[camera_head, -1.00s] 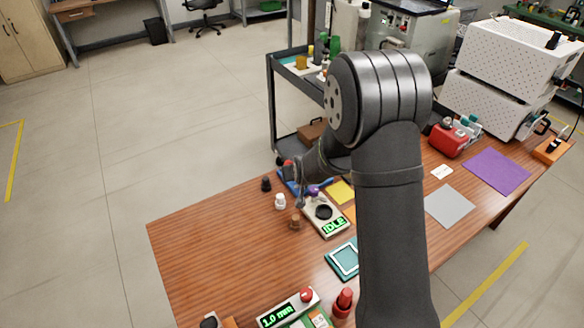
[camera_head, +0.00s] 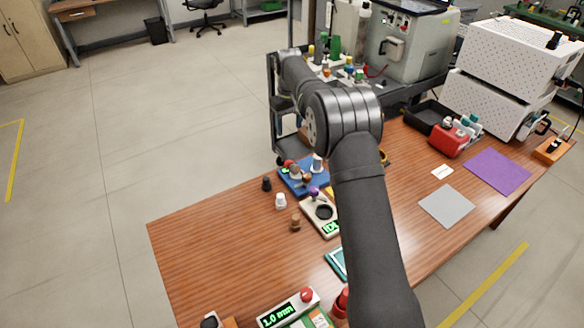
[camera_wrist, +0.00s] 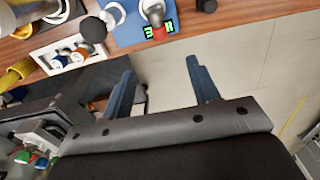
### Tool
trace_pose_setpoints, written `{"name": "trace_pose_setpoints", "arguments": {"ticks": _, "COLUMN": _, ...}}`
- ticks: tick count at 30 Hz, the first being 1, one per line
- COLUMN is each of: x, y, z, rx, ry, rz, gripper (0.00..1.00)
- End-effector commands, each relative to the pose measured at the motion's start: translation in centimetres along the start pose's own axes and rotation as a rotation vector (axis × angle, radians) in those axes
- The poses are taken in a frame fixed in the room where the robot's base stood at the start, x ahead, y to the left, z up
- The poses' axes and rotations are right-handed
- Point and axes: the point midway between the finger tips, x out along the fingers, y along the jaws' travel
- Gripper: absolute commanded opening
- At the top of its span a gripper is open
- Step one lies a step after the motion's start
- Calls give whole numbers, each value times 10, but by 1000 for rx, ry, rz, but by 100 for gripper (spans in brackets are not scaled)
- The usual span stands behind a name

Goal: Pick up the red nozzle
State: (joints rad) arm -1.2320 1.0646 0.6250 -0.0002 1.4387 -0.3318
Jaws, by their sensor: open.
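A red tapered piece (camera_head: 341,303), which looks like the red nozzle, stands near the table's front edge in the head view. My arm partly covers it. A smaller red piece (camera_head: 288,163) sits on the blue device (camera_head: 311,187) at the table's far edge; red also shows on that device in the wrist view (camera_wrist: 159,34). My gripper (camera_wrist: 160,66) is open and empty, its two blue fingers apart over the floor beside the table edge. The gripper itself is hidden in the head view, beyond my forearm.
A dark cart (camera_head: 286,145) with bottles stands behind the table, close to my forearm. Black, white and brown small pieces, a scale (camera_head: 319,212) and a 1.0 mm device (camera_head: 287,309) are on the table. The table's left part is clear.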

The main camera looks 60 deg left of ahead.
Motion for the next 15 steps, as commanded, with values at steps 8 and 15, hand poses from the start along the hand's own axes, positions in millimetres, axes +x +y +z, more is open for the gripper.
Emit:
{"name": "trace_pose_setpoints", "arguments": {"ticks": 8, "x": 32, "y": 0, "z": 2, "rx": -4, "ry": -17, "rz": -5, "gripper": 55}}
{"name": "trace_pose_setpoints", "arguments": {"ticks": 15, "x": 85, "y": 0, "z": 2, "rx": -4, "ry": -16, "rz": -5, "gripper": 55}}
